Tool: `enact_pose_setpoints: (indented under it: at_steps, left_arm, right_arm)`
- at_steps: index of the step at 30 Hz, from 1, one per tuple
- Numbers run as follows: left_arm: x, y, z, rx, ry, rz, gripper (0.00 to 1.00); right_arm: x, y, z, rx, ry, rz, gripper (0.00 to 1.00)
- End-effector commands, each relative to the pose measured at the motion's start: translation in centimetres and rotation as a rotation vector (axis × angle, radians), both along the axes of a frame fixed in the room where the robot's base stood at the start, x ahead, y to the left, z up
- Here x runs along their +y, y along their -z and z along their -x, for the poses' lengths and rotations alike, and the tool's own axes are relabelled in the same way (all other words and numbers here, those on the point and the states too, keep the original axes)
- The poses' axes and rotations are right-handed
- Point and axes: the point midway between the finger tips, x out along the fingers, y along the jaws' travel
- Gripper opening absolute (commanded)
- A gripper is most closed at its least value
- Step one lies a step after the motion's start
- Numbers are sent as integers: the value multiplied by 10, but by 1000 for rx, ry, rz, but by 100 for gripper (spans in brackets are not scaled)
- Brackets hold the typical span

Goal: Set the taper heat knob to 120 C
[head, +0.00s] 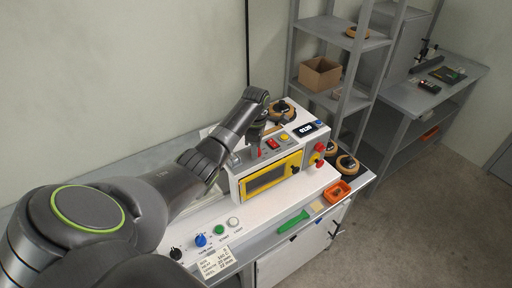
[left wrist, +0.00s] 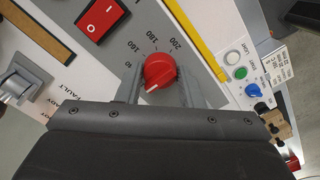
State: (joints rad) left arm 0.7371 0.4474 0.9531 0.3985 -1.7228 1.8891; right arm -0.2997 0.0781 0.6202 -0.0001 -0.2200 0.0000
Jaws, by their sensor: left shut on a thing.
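The red taper heat knob (left wrist: 159,71) sits on a grey panel in the left wrist view, with a white pointer line on its lower left side. Printed marks 160, 180 and 200 run along its upper side; another mark at the left is partly hidden, and the lower part of the scale is covered by my gripper. My left gripper (left wrist: 160,88) is shut on the knob, one finger on each side. In the head view my left gripper (head: 252,143) is at the top of the white machine (head: 232,180), where the knob is mostly hidden. My right gripper is not in view.
A red rocker switch (left wrist: 102,16) lies close to the knob. The machine has a yellow-framed window (head: 270,177) and a small display (head: 304,130). Green and blue controls (head: 201,240) sit on the front deck.

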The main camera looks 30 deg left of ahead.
Motion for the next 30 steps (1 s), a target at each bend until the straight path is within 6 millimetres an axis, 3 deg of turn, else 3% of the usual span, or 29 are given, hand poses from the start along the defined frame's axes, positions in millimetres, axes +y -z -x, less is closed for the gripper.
enact_pose_setpoints:
  at_steps: [17,18,22,30]
  left_arm:
    - [1,0,0,-1,-32,-1,11]
    - [1,0,0,-1,-32,-1,39]
    - [0,0,0,-1,-31,-1,56]
    - [0,-1,0,0,-30,0,56]
  right_arm:
    - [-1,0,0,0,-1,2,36]
    - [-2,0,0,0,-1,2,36]
    - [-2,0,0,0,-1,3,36]
    - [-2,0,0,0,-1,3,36]
